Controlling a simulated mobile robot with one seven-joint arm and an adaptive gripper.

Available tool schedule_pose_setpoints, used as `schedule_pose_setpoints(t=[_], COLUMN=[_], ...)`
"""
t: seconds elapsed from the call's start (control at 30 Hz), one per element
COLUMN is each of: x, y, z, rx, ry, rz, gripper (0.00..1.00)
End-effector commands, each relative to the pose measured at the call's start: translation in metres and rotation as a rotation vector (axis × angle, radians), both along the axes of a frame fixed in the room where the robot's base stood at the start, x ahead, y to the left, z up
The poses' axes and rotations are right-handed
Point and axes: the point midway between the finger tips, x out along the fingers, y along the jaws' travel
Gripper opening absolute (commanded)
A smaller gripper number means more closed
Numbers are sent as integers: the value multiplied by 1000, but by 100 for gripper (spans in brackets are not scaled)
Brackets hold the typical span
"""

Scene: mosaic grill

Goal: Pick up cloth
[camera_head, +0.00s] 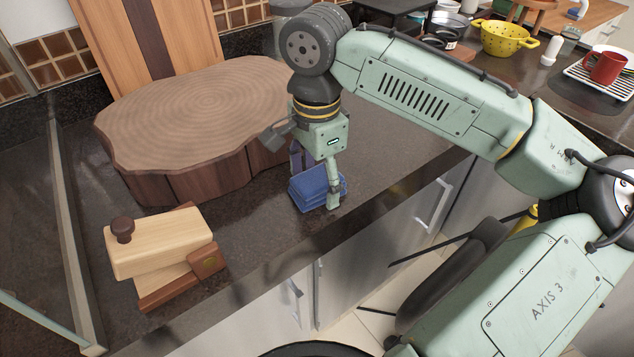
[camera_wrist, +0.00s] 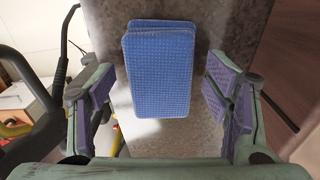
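The cloth (camera_head: 312,188) is blue, folded into a thick pad with a waffle weave. It lies on the dark countertop near its front edge. In the wrist view the cloth (camera_wrist: 160,70) sits between the fingers, with gaps on both sides. My gripper (camera_head: 318,188) is over the cloth, pointing down, with one finger on its front side and the other mostly hidden behind it. In the wrist view my gripper (camera_wrist: 160,108) is open, and its purple pads do not appear to touch the cloth.
A thick round wooden block (camera_head: 195,110) stands left of my gripper. A wooden box-like tool with a knob (camera_head: 160,250) is at the front left. A yellow colander (camera_head: 508,38) and a red mug (camera_head: 604,68) stand at the far right. The counter right of the cloth is clear.

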Motion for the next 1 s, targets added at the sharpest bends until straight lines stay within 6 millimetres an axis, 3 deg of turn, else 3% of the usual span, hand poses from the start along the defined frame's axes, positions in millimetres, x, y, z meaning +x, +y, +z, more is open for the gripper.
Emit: schedule_pose_setpoints(t=[0.63, 1.0], x=[0, 1], y=[0, 0], z=[0, 5], rx=[0, 1], ry=[0, -2], rz=[0, 0], gripper=[26, 26])
